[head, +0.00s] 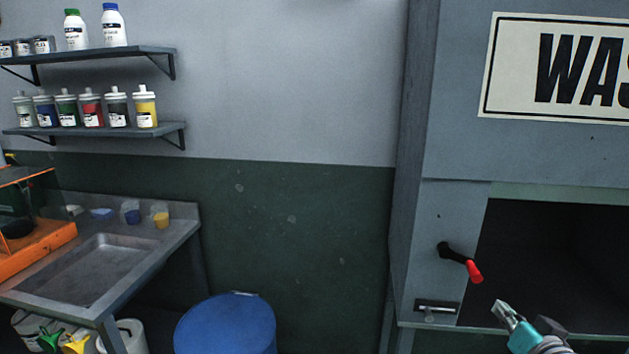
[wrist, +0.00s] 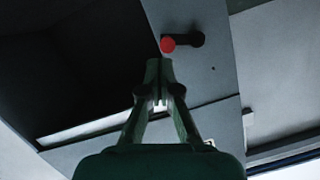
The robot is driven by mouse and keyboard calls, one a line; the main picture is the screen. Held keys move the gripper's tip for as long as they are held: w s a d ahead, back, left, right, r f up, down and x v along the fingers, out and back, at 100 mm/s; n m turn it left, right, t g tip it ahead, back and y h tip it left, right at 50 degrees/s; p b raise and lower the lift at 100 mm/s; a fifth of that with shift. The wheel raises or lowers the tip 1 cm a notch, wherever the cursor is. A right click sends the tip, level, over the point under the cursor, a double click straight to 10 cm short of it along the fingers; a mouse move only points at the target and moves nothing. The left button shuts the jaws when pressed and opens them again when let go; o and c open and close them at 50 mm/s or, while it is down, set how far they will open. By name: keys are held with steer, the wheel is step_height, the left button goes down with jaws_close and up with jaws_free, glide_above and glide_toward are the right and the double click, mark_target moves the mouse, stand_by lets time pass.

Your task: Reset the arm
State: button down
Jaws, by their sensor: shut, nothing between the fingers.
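My gripper (head: 502,310) is at the lower right of the head view, in front of the dark opening of a grey cabinet (head: 455,215). In the wrist view my gripper (wrist: 159,66) points up the picture with its fingertips together and nothing between them. A black lever with a red tip (head: 472,268) is on the cabinet face left of the opening, up and left of my gripper. In the wrist view the red-tipped lever (wrist: 170,44) appears just beyond the fingertips; I cannot tell the gap in depth.
The cabinet bears a sign reading "WAS" (head: 560,68), cut off by the picture edge. A latch (head: 438,307) is below the lever. A blue-lidded drum (head: 225,325) and a metal sink (head: 95,270) stand left. Shelves (head: 100,127) hold bottles. The wall between is bare.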

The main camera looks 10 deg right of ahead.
steer(key=s+a+f+n, duration=0.1)
steer(key=s+a+f, duration=0.65)
steer(key=f, duration=0.25)
steer(key=s+a+f, duration=0.7)
steer(key=s+f, duration=0.1)
steer(key=f, duration=0.2)
steer(key=s+a+n+y, duration=0.1)
steer(key=s+a, duration=0.3)
steer(key=s, duration=0.8)
steer(key=s+a+n+y, duration=0.2)
steer(key=s+a+n, duration=0.2)
steer(key=s, duration=0.8)
steer(key=shift+s, duration=0.2)
